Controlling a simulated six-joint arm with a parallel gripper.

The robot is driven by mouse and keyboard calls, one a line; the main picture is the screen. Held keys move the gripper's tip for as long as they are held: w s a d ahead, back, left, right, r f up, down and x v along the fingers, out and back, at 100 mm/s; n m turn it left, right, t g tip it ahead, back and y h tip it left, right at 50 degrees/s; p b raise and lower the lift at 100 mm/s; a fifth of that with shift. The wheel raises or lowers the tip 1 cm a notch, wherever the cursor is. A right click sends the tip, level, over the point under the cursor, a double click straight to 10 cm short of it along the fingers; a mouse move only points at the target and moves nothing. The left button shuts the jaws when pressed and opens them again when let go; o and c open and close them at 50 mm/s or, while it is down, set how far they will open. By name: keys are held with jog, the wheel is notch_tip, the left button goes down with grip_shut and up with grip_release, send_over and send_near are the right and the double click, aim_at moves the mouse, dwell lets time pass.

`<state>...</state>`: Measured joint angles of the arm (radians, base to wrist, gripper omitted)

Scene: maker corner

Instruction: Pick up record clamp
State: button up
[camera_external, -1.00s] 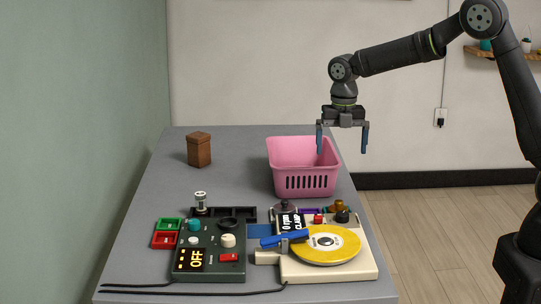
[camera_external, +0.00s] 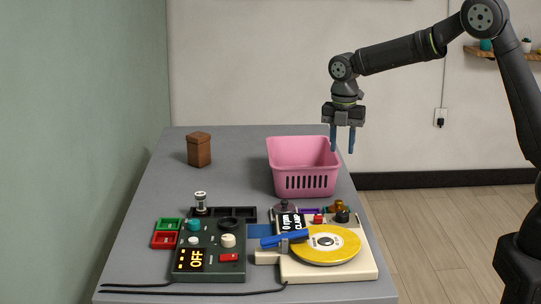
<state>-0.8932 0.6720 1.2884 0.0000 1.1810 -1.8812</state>
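My gripper (camera_external: 342,149) is in the air above and behind the right rim of the pink basket. Its two blue fingers point down with a narrow gap between them and nothing visible in it. The record player (camera_external: 370,270) stands at the table's front right with a yellow record (camera_external: 322,252) on it. I cannot tell for sure which small part is the record clamp. A dark round piece (camera_external: 285,206), a brass-coloured piece (camera_external: 338,205) and a black knob (camera_external: 342,216) stand along the player's back edge. My gripper is well away from all of them.
The pink basket (camera_external: 305,183) stands behind the player. A dark green control box (camera_external: 212,240) reading OFF, a silver-topped piece (camera_external: 200,201), and red (camera_external: 165,240) and green (camera_external: 169,224) trays are front left. A brown wooden box (camera_external: 199,150) stands back left. The table's left middle is clear.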

jog(key=m, duration=1.1)
send_over(339, 201)
jog(key=f, duration=1.1)
jog(key=shift+w+d, duration=0.2)
jog(key=shift+w, duration=0.05)
jog(key=shift+s+a+f, duration=0.1)
jog(key=shift+f, duration=1.3)
jog(key=shift+s+a+f, duration=0.1)
jog(key=shift+f, duration=1.25)
jog(key=shift+c, duration=0.4)
grip_shut()
